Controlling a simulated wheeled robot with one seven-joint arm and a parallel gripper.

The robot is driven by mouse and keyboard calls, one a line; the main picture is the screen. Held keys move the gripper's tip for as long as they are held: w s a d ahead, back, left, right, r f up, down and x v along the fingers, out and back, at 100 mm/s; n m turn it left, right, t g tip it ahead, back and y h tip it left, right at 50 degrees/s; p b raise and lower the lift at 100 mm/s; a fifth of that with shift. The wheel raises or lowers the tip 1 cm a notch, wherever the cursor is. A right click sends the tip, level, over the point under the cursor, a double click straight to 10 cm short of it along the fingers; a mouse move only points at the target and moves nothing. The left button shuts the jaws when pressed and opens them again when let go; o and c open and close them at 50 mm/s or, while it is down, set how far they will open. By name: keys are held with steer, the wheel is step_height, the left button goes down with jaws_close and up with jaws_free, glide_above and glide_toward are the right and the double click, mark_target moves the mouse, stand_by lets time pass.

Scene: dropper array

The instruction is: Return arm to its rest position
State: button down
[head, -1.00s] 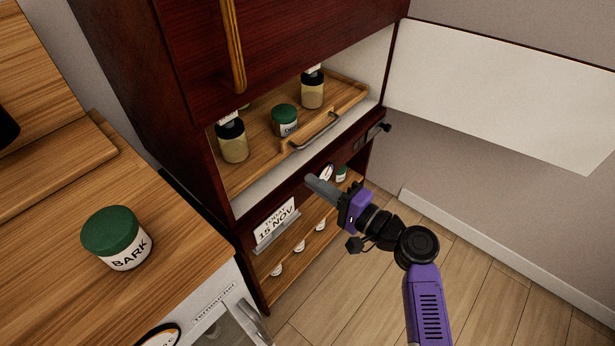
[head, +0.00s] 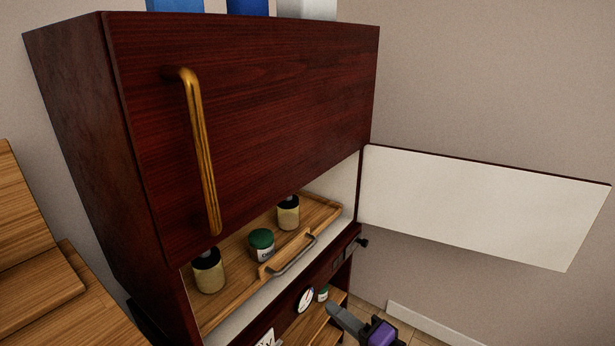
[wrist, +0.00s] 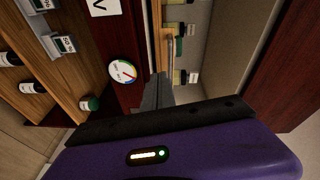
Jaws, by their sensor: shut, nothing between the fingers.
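My gripper (head: 346,319) is at the bottom of the head view, in front of the cabinet's lower shelf. Its grey fingers are together with nothing between them. It also shows in the wrist view (wrist: 158,92), where the purple housing fills the lower part. Most of my arm is below the head view's edge.
The dark red cabinet (head: 260,110) has an open white-faced door (head: 480,205) at right. A wooden tray (head: 225,290) with a metal handle (head: 293,256) holds a green-lidded jar (head: 262,245) and dropper bottles (head: 209,272). A round dial (head: 305,299) is close to my gripper. A wooden counter (head: 70,315) is at left.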

steer(key=s+d+f+t+h, duration=0.2)
steer(key=s+d+f+h, duration=0.2)
steer(key=s+d+h, duration=0.3)
steer(key=s+d+n+t+h, duration=0.1)
steer(key=s+d+h, duration=0.15)
steer(key=s, duration=0.35)
steer(key=s+d+n+h, duration=0.1)
steer(key=s+d, duration=0.3)
steer(key=s, duration=0.2)
steer(key=s+r+n+g, duration=0.1)
steer(key=s+r+n, duration=0.2)
steer(key=s, duration=0.9)
steer(key=s+r+n, duration=0.3)
steer(key=s+r, duration=0.1)
steer(key=s, duration=0.9)
step_height(320, 180, up, 12)
steer(key=p, duration=1.3)
steer(key=shift+w+r+h, duration=0.25)
steer(key=shift+w+h, duration=0.1)
steer(key=shift+h, duration=0.1)
steer(key=shift+d, duration=0.1)
